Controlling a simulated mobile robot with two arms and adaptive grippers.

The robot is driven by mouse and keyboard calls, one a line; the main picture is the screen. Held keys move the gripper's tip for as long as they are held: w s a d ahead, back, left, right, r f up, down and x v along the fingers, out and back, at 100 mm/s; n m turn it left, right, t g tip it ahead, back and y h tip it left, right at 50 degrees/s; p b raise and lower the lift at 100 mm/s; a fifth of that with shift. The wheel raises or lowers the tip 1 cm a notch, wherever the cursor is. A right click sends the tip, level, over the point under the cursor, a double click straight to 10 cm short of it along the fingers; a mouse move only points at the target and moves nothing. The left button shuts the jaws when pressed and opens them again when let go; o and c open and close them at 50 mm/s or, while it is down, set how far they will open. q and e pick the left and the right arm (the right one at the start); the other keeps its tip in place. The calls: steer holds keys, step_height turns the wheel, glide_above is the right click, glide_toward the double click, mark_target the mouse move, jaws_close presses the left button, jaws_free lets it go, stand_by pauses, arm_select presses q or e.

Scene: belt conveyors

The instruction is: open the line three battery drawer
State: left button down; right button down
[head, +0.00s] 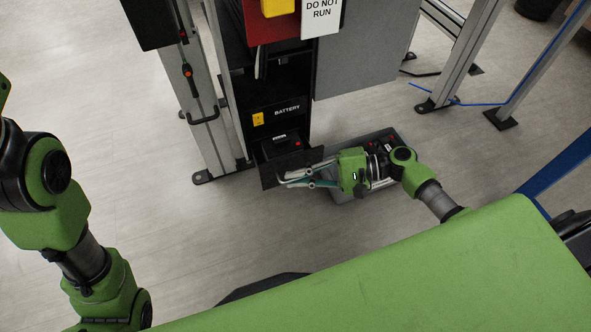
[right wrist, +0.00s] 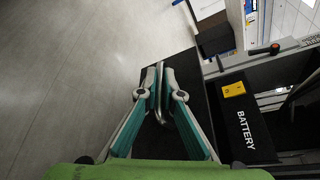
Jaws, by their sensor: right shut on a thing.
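The battery drawer is a black drawer low in the grey cabinet, below a black panel marked BATTERY (head: 287,110). Its front (head: 296,163) stands out from the cabinet, and a dark battery with a red terminal (head: 283,143) shows behind it. My right gripper (head: 284,180) is at the outer side of the drawer front, shut on the drawer's handle. In the right wrist view, the teal-padded fingers (right wrist: 160,95) close on a thin bar, with the dark drawer front beyond. The BATTERY panel (right wrist: 243,120) is at right there. My left arm shows at left, its gripper out of frame.
A grey bin (head: 343,196) holding dark items with red parts stands on the floor, partly behind my right arm. A DO NOT RUN sign (head: 321,14) hangs above the drawer. Metal frame posts (head: 465,55) stand at upper right. The floor at left is clear.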

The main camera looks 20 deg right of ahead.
steer(key=shift+w, duration=0.1)
steer(key=c, duration=2.5)
jaws_free()
steer(key=v, duration=1.2)
steer(key=shift+d, duration=0.1)
